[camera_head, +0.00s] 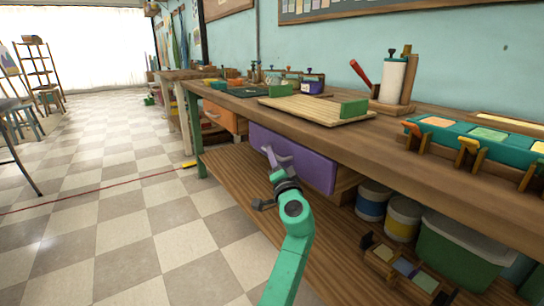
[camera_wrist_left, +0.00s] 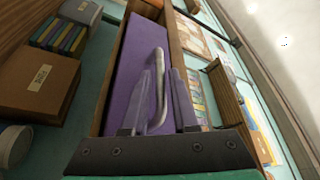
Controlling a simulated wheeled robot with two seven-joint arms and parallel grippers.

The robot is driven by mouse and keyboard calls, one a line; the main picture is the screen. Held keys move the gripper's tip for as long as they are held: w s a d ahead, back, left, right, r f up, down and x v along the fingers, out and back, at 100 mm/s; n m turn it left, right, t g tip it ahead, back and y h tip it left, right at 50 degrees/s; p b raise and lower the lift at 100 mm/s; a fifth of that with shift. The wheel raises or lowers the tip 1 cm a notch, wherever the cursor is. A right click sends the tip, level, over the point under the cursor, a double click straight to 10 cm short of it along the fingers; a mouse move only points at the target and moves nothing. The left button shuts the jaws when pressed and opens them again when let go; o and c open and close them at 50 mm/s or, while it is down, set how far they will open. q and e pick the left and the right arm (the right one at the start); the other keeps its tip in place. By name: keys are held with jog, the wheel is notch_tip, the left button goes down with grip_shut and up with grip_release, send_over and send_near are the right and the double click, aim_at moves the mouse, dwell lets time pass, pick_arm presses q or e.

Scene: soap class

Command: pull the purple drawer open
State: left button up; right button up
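The purple drawer (camera_head: 312,168) is set under the wooden workbench top. Its front also fills the middle of the left wrist view (camera_wrist_left: 125,70). A pale curved handle (camera_wrist_left: 161,75) stands out from that front. My left gripper (camera_head: 277,156) is at the drawer front, with its fingers apart. In the left wrist view the fingers (camera_wrist_left: 165,98) lie on either side of the handle, with visible space between them, so no firm grip shows. From these views I cannot tell whether the drawer is slightly out. My right gripper is not in view.
An orange drawer (camera_head: 220,116) is farther along the bench. A slatted wooden board (camera_head: 310,110) and a teal tray (camera_head: 480,140) are on the top. Paint tubs (camera_head: 404,216) and a green bin (camera_head: 455,250) stand on the lower shelf. Checkered floor left of the bench is clear.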

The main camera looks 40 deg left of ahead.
pick_arm(q)
jog(key=shift+x, duration=1)
grip_shut()
jog(key=shift+f, duration=0.1)
dwell(0.5)
